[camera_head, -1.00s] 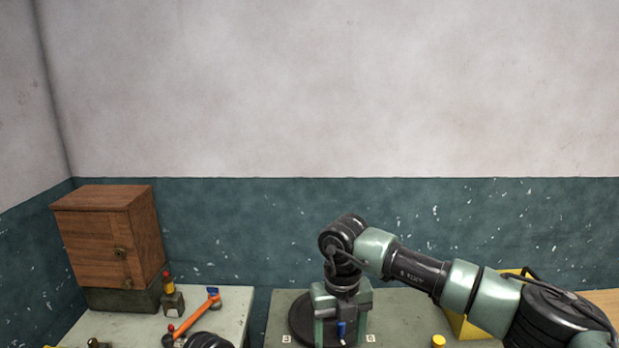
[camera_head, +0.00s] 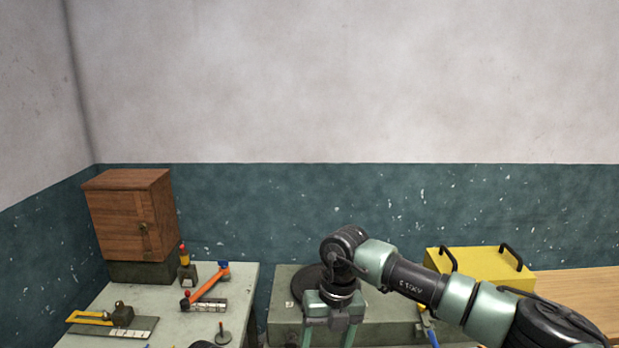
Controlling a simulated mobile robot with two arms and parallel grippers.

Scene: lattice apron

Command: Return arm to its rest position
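My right arm comes in from the right, and its gripper (camera_head: 332,335) hangs downward over the middle bench. Its two green fingers stand well apart, and I see nothing held between them. The fingertips reach the bottom edge of the picture, so their lowest part is hard to see. My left gripper does not show. Only a small dark curved part shows at the bottom edge, left of centre, and I cannot tell for certain what it is.
A wooden cabinet (camera_head: 130,215) stands at the back of the left bench (camera_head: 236,290). An orange-handled tool (camera_head: 208,283) and a yellow-handled tool (camera_head: 90,317) lie there. Behind my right forearm stands a yellow box (camera_head: 480,262) with black handles, near a wooden surface (camera_head: 580,290).

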